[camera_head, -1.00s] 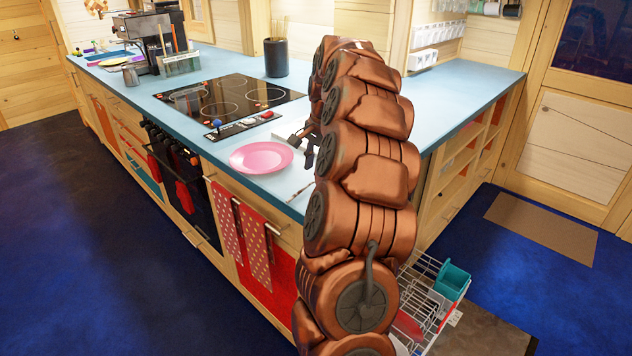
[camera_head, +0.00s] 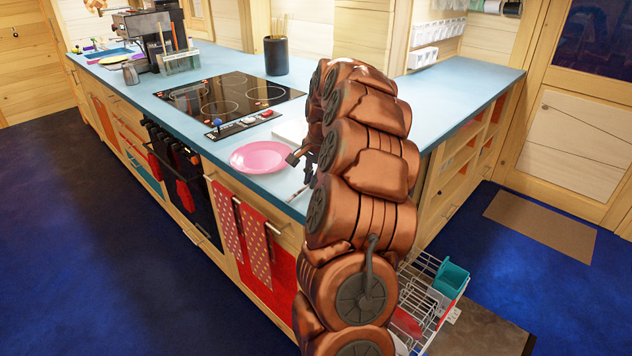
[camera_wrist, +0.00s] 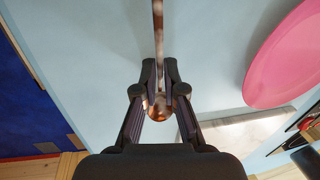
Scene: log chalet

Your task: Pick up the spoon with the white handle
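In the wrist view a spoon (camera_wrist: 158,45) lies along the middle of the picture. Its handle looks brown with a pale streak and runs up out of the top edge; its copper-coloured bowl is partly hidden by the fingers. My gripper (camera_wrist: 160,72) has its fingertips close together on both sides of the spoon's neck, with no clear gap seen. In the head view my gripper (camera_head: 301,160) is low over the counter, right of the pink plate, partly hidden by my arm. A thin part of the spoon (camera_head: 299,193) shows near the counter's front edge.
The pink plate (camera_head: 261,157) is close to the gripper on the blue counter (camera_head: 450,90). A pale flat object (camera_head: 291,131) lies beyond it, beside the black cooktop (camera_head: 228,100). An open dishwasher rack (camera_head: 422,290) is below at the right.

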